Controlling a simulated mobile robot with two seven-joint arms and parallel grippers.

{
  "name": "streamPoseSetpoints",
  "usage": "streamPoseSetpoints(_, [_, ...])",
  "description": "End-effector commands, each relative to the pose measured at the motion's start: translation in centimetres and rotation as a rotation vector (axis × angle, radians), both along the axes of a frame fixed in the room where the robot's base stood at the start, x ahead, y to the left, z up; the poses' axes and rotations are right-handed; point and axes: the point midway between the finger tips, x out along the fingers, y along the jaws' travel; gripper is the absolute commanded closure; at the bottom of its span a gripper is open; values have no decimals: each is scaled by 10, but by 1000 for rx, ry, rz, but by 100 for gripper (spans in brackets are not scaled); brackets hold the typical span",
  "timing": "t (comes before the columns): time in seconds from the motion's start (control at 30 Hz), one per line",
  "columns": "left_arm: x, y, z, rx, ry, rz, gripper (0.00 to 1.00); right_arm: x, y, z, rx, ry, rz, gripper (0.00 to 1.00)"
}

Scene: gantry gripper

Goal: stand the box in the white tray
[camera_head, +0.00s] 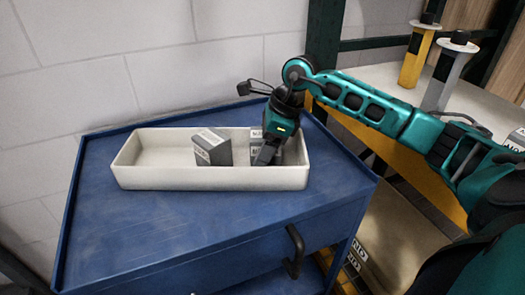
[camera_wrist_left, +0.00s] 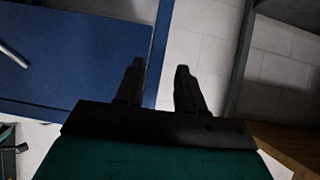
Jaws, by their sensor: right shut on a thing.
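The white tray (camera_head: 210,180) is on top of the blue cabinet. My right gripper (camera_head: 265,158) reaches down into the tray's right part and is shut on a grey box with a pale label (camera_head: 256,136). The gripper hides much of this box, so I cannot tell whether it touches the tray floor. Another grey box (camera_head: 212,150) is near the middle of the tray, apart from the held one. My left gripper (camera_wrist_left: 158,66) is outside the head view. In the left wrist view its fingers are apart with nothing between them.
The blue cabinet (camera_head: 170,237) has a raised rim and a dark front handle (camera_head: 293,250). The tray's left part is empty. A shelf at the right carries a yellow post (camera_head: 415,58), a grey post (camera_head: 447,75) and another box (camera_head: 515,140). A block wall stands behind.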

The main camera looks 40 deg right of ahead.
Motion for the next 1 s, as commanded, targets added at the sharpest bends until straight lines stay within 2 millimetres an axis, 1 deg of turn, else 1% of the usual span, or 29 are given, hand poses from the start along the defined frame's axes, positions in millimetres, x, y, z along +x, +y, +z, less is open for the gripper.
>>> streamPoseSetpoints(0.03, [0,0,-2,0,1,-1,62,0,0,-6,0,-1,0,74])
streamPoseSetpoints(0.07, [0,0,-2,0,1,-1,62,0,0,-7,1,-2,0,74])
streamPoseSetpoints(0.27, [-2,0,-2,-1,5,-1,62,0,0,-6,0,-3,-1,74])
streamPoseSetpoints(0.4, [-3,0,-7,-1,7,-1,62,0,0,-10,0,-3,-1,74])
streamPoseSetpoints(0.43, [-3,0,-6,-1,8,-1,62,0,0,-9,0,-1,0,29])
streamPoseSetpoints(0.67, [-4,0,-6,0,10,-1,62,0,0,-9,-1,-1,0,7])
streamPoseSetpoints(0.87, [-4,0,-6,0,10,-1,62,0,0,-9,-1,-1,0,6])
streamPoseSetpoints(1.0, [-4,0,-3,0,10,-1,62,0,-1,-3,-1,-1,-1,6])
